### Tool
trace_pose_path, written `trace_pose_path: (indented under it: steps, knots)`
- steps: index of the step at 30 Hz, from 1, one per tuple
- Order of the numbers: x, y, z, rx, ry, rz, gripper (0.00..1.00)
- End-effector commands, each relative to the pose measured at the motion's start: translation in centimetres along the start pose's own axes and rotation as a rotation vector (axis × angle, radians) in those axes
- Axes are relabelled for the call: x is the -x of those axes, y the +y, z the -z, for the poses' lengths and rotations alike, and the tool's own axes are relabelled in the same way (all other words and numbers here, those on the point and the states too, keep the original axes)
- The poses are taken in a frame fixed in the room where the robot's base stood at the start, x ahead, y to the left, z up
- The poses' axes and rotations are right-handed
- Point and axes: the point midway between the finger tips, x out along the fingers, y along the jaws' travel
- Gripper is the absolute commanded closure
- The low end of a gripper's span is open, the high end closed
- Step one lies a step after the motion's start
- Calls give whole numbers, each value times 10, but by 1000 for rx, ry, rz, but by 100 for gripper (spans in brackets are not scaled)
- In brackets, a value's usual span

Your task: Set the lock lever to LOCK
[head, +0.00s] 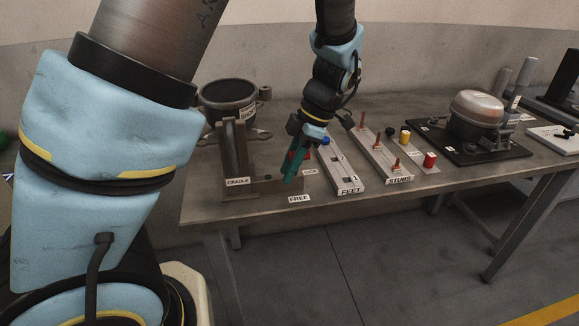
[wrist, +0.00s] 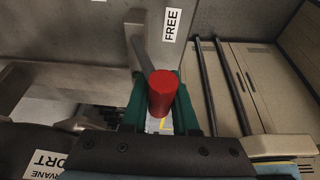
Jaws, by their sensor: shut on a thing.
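The lock lever has a red cylindrical grip (wrist: 162,92) and a grey rod (wrist: 139,52). My gripper (wrist: 160,108) has its green fingers shut on the red grip, one on each side. In the head view my gripper (head: 291,172) points down beside the cradle (head: 237,182), and a little red shows by its fingers. The FREE label (head: 299,198) is at the table's front edge, also near the rod in the wrist view (wrist: 172,25). A partly covered label reading "OCK" (head: 310,171) lies just right of the fingers. The lever's exact angle is hidden.
A dark compressor part (head: 229,94) stands behind the cradle. Right of my gripper are the FEET rail (head: 343,172) and the STUBS rail (head: 380,152) with upright red pins. A domed compressor (head: 476,112) sits on a black plate further right.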

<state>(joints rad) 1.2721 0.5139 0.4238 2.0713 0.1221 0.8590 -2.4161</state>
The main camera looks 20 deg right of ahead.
Motion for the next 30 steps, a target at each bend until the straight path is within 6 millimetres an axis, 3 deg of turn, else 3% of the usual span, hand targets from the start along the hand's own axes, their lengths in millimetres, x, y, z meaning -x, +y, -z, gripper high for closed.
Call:
trace_pose_path:
  steps: [3, 30]
  knots:
    - [0, 0, 0, 0, 0, 0, 100]
    - [0, 0, 0, 0, -1, 0, 100]
